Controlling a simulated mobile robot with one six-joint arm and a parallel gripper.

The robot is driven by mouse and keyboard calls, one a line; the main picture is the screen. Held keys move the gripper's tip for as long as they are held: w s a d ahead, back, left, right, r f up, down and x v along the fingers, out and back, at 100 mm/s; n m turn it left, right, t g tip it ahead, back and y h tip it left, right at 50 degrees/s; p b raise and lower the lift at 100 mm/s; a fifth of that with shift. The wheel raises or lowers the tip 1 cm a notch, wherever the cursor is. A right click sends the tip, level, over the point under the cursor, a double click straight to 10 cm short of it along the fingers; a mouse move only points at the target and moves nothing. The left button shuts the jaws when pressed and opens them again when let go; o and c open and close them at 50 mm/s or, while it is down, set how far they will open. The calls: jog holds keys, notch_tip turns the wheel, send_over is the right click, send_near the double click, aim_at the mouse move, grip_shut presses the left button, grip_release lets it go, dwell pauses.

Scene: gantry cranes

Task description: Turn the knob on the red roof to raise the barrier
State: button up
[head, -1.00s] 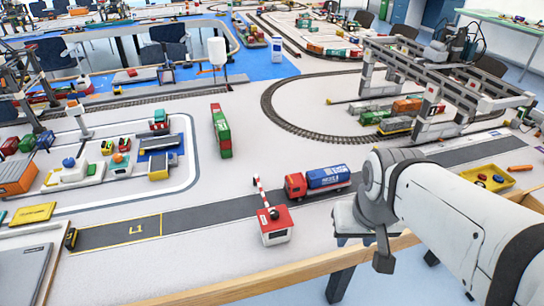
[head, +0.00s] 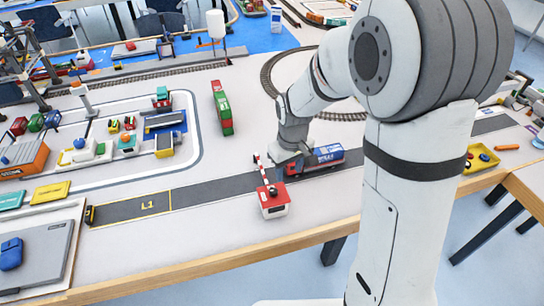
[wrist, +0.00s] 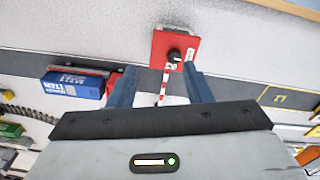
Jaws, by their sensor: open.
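The red-roofed booth (head: 272,203) stands beside the grey road near the table's front edge. A dark knob (head: 273,190) sits on its roof, and it also shows in the wrist view (wrist: 175,57). The red-and-white barrier pole (head: 262,170) reaches from the booth towards the road; its exact tilt is hard to tell. My gripper (wrist: 159,75) is open and empty, with two blue fingers. In the wrist view the knob lies just beyond and between the fingertips, apart from them. In the head view my gripper hangs behind the booth, over the road.
A green-and-red container piece (head: 222,108) lies farther back. The table surface left of the booth is clear.

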jog(key=n+p, duration=0.2)
send_over(273, 191)
jog(key=shift+g, duration=0.3)
notch_tip(273, 191, down, 4)
jog(key=shift+d+f, duration=0.1)
jog(key=shift+f+p, duration=0.65)
jog(key=shift+f, duration=3.3)
jog(key=shift+c, duration=0.3)
